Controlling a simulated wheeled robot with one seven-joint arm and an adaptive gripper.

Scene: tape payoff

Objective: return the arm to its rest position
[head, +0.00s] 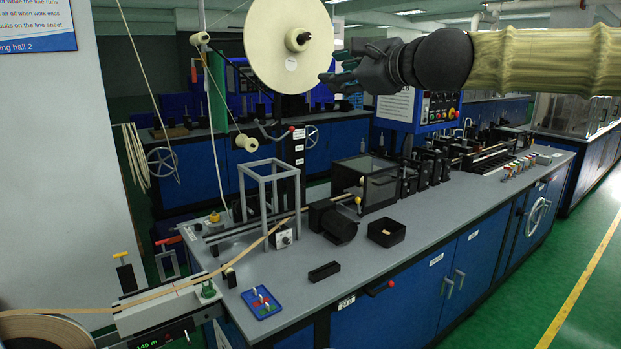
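My arm (545,60), in a pale yellow-green ribbed sleeve, reaches in from the upper right, nearly level and well above the bench. My dark gripper (328,66) points left at its end. Its fingers look spread apart, with nothing between them. The fingertips lie at the right edge of the large cream reel (275,60) in the picture; I cannot tell whether they touch it.
Below is a long blue bench with a grey top (390,260). It carries a grey frame (268,185), a black motor (335,222), a clear-sided box (378,190), a black bin (386,232) and a blue tray (262,312). A control panel (436,112) stands behind the gripper. Green floor is clear at right.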

